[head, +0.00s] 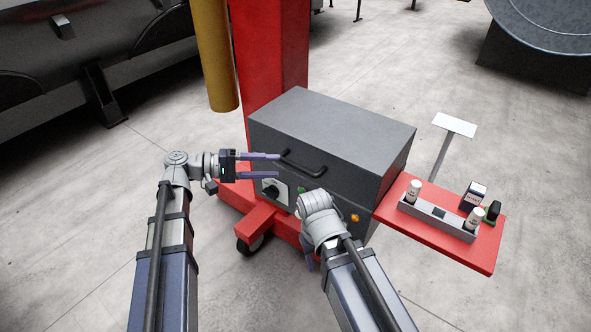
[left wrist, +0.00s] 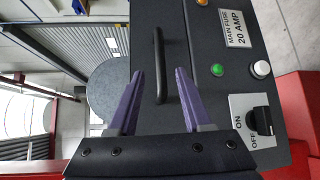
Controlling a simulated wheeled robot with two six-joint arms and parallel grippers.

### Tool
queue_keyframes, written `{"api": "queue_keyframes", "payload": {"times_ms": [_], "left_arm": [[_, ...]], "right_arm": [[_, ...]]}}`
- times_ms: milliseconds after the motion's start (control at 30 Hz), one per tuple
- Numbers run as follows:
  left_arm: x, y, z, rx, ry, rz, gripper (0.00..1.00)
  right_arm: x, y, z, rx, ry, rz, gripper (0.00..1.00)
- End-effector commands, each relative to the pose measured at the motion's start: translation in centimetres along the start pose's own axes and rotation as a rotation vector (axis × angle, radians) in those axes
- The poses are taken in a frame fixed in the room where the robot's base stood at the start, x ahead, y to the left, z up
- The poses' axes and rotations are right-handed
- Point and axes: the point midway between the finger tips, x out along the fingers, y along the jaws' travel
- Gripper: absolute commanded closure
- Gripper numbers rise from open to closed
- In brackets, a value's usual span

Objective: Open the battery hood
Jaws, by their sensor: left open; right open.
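The battery hood (head: 335,122) is the dark grey lid of a box on a red base, and it looks closed. Its black bar handle (head: 303,164) is on the front face. My left gripper (head: 279,165) is open at the handle, its purple fingers pointing right. In the left wrist view the handle (left wrist: 159,65) runs between the two spread fingertips (left wrist: 160,74), with a gap on each side. My right gripper (head: 308,262) is low in front of the box; its wrist hides most of its fingers.
The box front carries an ON/OFF switch (left wrist: 261,126), a green button (left wrist: 217,70) and an orange lamp (head: 354,218). A red side shelf (head: 480,258) on the right holds a grey tray (head: 438,219) with small containers. A red post (head: 272,50) stands behind. Floor is clear at left.

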Motion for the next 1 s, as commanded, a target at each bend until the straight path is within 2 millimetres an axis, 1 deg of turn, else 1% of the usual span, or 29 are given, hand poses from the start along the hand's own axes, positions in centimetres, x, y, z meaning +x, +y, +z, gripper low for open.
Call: {"api": "queue_keyframes", "payload": {"times_ms": [300, 433, 600, 867, 933, 1000], "left_arm": [[4.9, -0.2, 0.1, 0.001, -0.005, -0.003, 0.50], [6.3, -0.1, 0.1, 0.001, -0.004, -0.003, 0.50], [7.2, -0.1, 0.0, 0.001, -0.001, -0.003, 0.50], [7.3, -0.1, 0.1, 0.000, -0.001, -0.003, 0.50], [7.3, -0.1, 0.1, 0.000, -0.001, -0.003, 0.56], [7.3, -0.1, 0.1, 0.000, -0.001, -0.003, 0.64]], "right_arm": [[0.8, -0.1, 0.0, 0.000, 0.000, 0.000, 0.50], [0.9, -0.1, -0.1, 0.000, 0.000, 0.000, 0.50], [1.0, -0.1, -0.1, 0.000, 0.000, 0.000, 0.50], [1.0, -0.1, -0.1, 0.000, 0.000, 0.000, 0.50], [1.0, -0.1, -0.1, 0.000, 0.000, 0.000, 0.50], [1.0, -0.1, -0.1, 0.000, 0.000, 0.000, 0.50]]}}
